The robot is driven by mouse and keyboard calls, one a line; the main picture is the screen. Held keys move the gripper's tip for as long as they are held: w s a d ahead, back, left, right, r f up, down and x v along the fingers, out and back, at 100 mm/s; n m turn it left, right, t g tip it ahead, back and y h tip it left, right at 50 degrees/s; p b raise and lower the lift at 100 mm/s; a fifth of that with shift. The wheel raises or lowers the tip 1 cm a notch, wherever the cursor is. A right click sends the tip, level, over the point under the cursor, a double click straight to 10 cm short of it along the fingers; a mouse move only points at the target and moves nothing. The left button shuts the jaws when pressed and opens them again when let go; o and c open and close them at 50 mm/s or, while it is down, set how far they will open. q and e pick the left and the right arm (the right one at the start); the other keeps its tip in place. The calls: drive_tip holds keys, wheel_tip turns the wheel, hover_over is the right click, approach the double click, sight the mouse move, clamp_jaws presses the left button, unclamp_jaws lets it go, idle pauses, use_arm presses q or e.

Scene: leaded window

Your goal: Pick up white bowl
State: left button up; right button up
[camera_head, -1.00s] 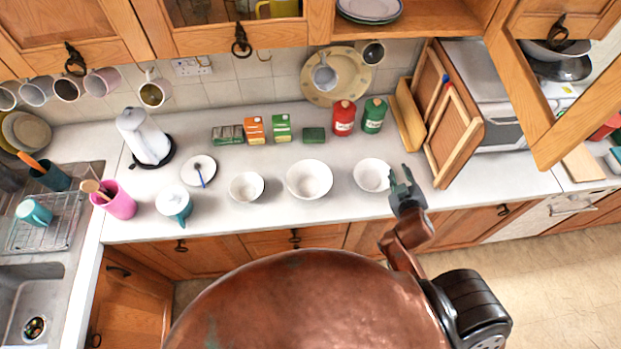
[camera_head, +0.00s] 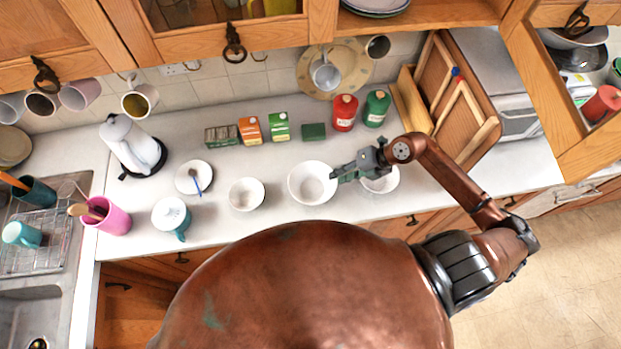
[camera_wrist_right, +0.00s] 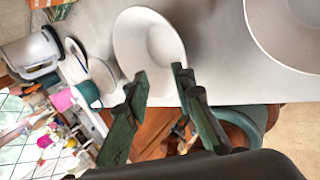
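Three white bowls stand in a row on the counter: a small left one (camera_head: 246,194), a larger middle one (camera_head: 308,184) and a right one (camera_head: 382,182), partly covered by my right arm. My right gripper (camera_head: 333,176) is at the right rim of the middle bowl in the head view. The right wrist view shows its two fingers (camera_wrist_right: 159,72) apart, with nothing between them, near the rim of a white bowl (camera_wrist_right: 148,42). I cannot tell if they touch it. Another bowl (camera_wrist_right: 290,30) is cut off at the right there. My left gripper is out of view.
Red (camera_head: 344,112) and green (camera_head: 376,108) canisters and small boxes stand behind. Wooden cabinets (camera_head: 230,40) hang above. The counter front is clear.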

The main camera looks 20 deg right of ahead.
sight(334, 185)
drive_tip(key=shift+g+h, duration=0.4)
drive_tip(key=shift+h, duration=0.2)
drive_tip(key=f, duration=0.2)
drive_tip(key=d+f, duration=0.1)
drive_tip(key=f, duration=0.1)
drive_tip(key=shift+s+d+p, duration=0.1)
drive_tip(key=shift+s+p, duration=0.1)
drive_tip(key=shift+p, duration=0.2)
drive_tip(key=p+x, duration=0.1)
drive_tip(key=x, duration=0.3)
drive_tip(key=shift+w+a+f+p, duration=0.15)
drive_tip(key=shift+w+a+p, duration=0.1)
drive_tip(key=shift+a+p, duration=0.1)
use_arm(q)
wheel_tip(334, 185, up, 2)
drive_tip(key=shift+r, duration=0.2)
use_arm(e)
drive_tip(key=shift+c, duration=0.3)
clamp_jaws()
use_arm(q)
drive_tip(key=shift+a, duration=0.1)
